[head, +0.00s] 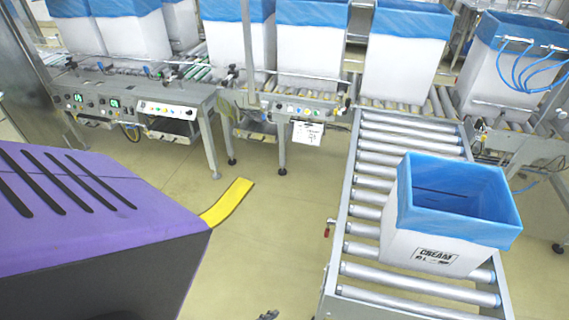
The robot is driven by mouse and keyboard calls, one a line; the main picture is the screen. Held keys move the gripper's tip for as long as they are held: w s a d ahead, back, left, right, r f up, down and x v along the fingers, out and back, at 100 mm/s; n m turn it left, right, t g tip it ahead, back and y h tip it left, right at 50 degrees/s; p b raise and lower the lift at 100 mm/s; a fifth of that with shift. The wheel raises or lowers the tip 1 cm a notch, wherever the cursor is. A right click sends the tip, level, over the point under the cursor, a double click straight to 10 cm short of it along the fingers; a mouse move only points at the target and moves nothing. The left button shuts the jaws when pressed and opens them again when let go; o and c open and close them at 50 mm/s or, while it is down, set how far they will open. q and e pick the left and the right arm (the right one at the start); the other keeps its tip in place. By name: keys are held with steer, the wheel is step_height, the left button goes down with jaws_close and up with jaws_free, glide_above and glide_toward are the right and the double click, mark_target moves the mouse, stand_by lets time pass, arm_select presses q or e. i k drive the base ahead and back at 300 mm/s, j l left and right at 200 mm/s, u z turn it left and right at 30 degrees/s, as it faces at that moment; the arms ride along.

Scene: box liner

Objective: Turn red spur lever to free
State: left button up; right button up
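The red spur lever (328,228) is a small red handle on the left side rail of the roller conveyor spur (345,205). It is small, and its exact setting is hard to read. It stands out from the rail toward the left. A small dark fragment at the bottom edge, which looks like the tip of my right gripper (268,315), is below and left of the lever and well apart from it. The rest of it is cut off, so its opening cannot be judged. My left gripper is not clearly visible.
A white carton with a blue liner (440,248) stands on the spur rollers, right of the lever. More lined cartons (405,65) stand on the conveyor behind. A large purple and black housing (90,215) fills the lower left.

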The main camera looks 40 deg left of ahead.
mark_target(330, 222)
steer(key=k+u, duration=0.1)
steer(key=u, duration=2.05)
steer(key=i+j+u, duration=0.2)
steer(key=i+u, duration=0.15)
steer(key=i+j+u, duration=0.1)
steer(key=i+u, duration=0.25)
steer(key=i+l+z, duration=0.1)
steer(key=i+z, duration=1)
steer(key=z, duration=0.2)
steer(key=i+l+z, duration=0.1)
steer(key=i+z, duration=0.35)
steer(key=i, duration=0.25)
steer(key=i+j+z, duration=0.1)
steer(key=i+z, duration=0.35)
steer(key=i, duration=0.2)
steer(key=i+z, duration=0.45)
steer(key=i+j+z, duration=0.35)
steer(key=i+z, duration=0.15)
steer(key=i, duration=0.15)
steer(key=z, duration=3.5)
